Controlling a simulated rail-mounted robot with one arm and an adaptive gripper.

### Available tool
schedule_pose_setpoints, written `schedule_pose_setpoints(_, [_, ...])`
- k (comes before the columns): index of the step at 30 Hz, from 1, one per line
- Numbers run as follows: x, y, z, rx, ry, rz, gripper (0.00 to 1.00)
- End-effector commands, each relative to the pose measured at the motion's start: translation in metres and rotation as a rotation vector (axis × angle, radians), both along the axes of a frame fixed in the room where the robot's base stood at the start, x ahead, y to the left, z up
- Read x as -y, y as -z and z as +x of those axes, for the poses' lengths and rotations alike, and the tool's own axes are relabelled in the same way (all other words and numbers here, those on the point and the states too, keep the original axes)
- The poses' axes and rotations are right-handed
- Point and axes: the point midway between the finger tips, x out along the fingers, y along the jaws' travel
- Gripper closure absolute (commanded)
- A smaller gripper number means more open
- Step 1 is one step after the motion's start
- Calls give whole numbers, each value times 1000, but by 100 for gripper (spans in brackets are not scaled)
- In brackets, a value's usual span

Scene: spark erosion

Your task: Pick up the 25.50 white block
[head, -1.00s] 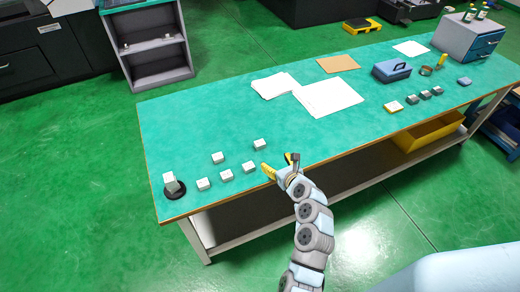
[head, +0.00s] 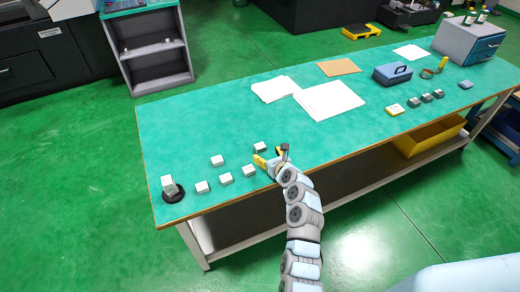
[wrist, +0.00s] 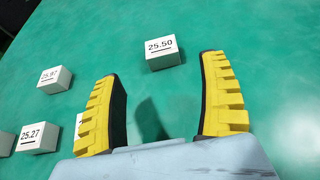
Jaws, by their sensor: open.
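The white block marked 25.50 (wrist: 162,55) sits on the green tabletop, just beyond and between my fingertips in the wrist view. In the head view it appears to be the block (head: 260,147) at the back right of the group of blocks. My gripper (head: 268,156) is open and empty, low over the table beside that block. Its two yellow ribbed fingers also show in the wrist view, either side of a bare patch of table. The block is not between the fingers.
White blocks marked 25.97 (wrist: 54,79) and 25.27 (wrist: 38,138) stand to the left. Another block (wrist: 79,122) is mostly hidden by my left finger. A block (head: 168,183) is on a black disc (head: 174,197) at the table's left end. Papers (head: 330,100) lie farther back.

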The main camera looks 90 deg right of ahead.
Motion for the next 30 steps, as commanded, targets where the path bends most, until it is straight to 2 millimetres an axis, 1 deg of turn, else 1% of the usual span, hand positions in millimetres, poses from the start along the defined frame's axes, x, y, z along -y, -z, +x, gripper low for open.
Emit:
schedule_pose_setpoints(3, [11, 5, 4, 0, 0, -1, 24])
schedule_pose_setpoints(6, [17, 6, 6, -1, -1, -3, 24])
schedule_pose_setpoints(17, [26, 13, 10, -1, -2, 2, 24])
schedule_pose_setpoints(23, [44, 17, 14, -2, 0, -4, 24])
schedule_pose_setpoints(27, [55, 25, 20, -1, -1, 2, 24])
schedule_pose_setpoints(30, [62, 26, 22, -2, -1, -1, 24])
